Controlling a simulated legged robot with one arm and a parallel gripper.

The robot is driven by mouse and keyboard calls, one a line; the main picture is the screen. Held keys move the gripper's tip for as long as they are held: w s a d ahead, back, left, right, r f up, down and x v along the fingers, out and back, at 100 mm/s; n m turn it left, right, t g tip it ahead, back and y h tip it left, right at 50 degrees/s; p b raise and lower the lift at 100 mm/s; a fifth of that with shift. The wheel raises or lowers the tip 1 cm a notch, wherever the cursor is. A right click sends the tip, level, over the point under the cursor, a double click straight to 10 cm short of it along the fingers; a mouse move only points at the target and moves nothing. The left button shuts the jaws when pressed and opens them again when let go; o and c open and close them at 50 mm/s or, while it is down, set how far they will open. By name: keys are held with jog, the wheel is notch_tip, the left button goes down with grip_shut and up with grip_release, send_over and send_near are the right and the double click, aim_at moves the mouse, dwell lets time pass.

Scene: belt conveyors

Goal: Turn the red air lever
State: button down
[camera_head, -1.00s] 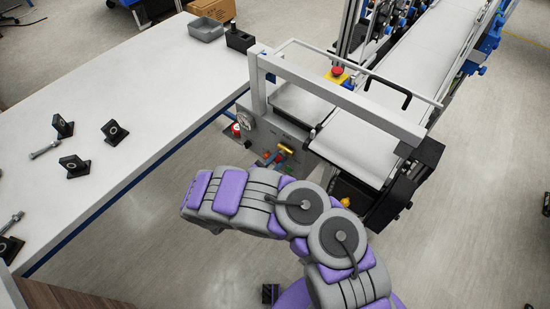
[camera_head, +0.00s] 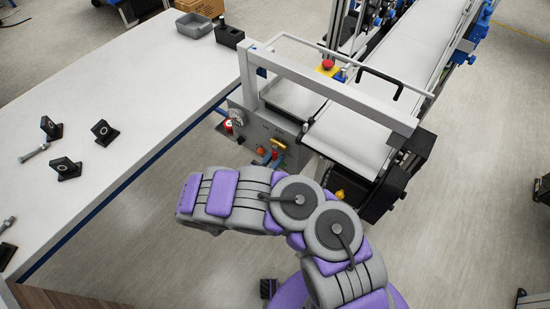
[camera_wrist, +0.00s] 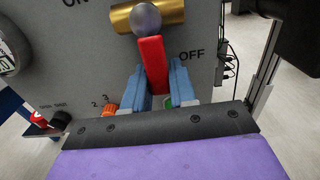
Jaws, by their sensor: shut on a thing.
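The red air lever (camera_wrist: 153,64) hangs down from a round metal pivot on a brass valve (camera_wrist: 168,15), tilted slightly right at its lower end. The panel carries an "ON" mark at upper left and an "OFF" mark to the right of the lever. My gripper (camera_wrist: 158,88) has one blue finger on each side of the lever's lower part and is shut on it. In the head view the brass valve (camera_head: 279,143) is small on the machine's front panel, and my arm hides most of the area below it.
An orange knob (camera_wrist: 104,108) sits left of the fingers, and a green button (camera_wrist: 168,103) shows partly between them. A gauge (camera_head: 237,117) is on the panel's left. The white table (camera_head: 150,90) with black brackets stands left; the conveyor (camera_head: 355,140) is right.

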jog(key=shift+s+f, duration=0.1)
jog(key=shift+f, duration=0.2)
jog(key=c, duration=1.2)
grip_release()
jog(key=shift+a, duration=0.15)
jog(key=shift+o, duration=1)
jog(key=shift+a+r, duration=0.1)
jog(key=shift+r, duration=0.1)
jog(key=p+v, duration=0.4)
jog(key=v, duration=1.3)
jog(key=shift+s+a, duration=0.15)
